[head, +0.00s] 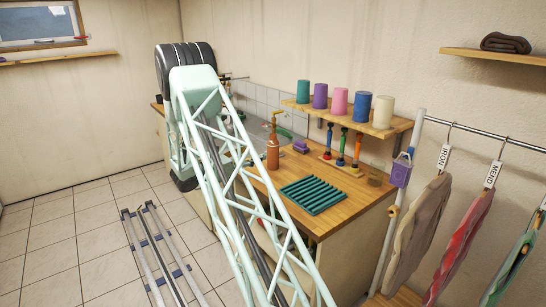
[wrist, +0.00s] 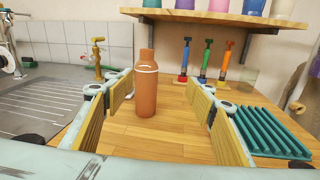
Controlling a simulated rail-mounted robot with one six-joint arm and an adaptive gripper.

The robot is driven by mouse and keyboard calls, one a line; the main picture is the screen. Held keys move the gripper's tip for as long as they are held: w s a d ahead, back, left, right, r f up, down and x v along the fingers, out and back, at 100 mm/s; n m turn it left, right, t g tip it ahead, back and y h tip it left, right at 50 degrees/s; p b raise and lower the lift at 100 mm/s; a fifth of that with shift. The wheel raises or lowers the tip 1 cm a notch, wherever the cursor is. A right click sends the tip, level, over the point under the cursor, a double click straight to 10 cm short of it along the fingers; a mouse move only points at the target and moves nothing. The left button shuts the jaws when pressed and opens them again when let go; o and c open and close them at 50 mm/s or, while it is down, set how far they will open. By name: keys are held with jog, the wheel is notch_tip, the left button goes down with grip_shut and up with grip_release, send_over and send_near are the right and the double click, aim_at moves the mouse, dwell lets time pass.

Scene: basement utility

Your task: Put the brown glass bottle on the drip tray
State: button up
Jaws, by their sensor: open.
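The brown bottle (head: 273,152) stands upright on the wooden counter, left of the drip tray. In the wrist view the bottle (wrist: 147,88) has a pale ring at its neck. The drip tray is a teal slatted rack (head: 312,194) lying flat on the counter; it also shows at the right of the wrist view (wrist: 268,132), partly cut by the edge. My gripper (wrist: 161,92) is open and empty, its yellow-padded fingers on either side of the bottle in the picture, the bottle nearer the left finger. I cannot tell whether the bottle is between them in depth. The head view mostly hides the gripper.
A brass tap (wrist: 98,58) and steel sink (wrist: 45,100) lie left of the bottle. Upright tools with blue, green and orange handles (head: 342,150) stand behind the tray. A shelf (head: 375,122) with several coloured cups hangs above. The tray's slats look bare.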

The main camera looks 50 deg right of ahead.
jog(key=n, duration=0.1)
send_near(269, 151)
jog(key=shift+s+a+f+t+h, duration=0.15)
jog(key=shift+s+a+t+h, duration=0.25)
jog(key=shift+a, duration=0.05)
jog(key=shift+d, duration=0.1)
jog(key=d, duration=0.5)
jog(key=d+b, duration=0.1)
jog(key=d, duration=0.1)
jog(key=shift+s+d, duration=0.35)
jog(key=shift+d, duration=0.3)
jog(key=shift+d+b, duration=0.6)
jog(key=shift+d, duration=2.05)
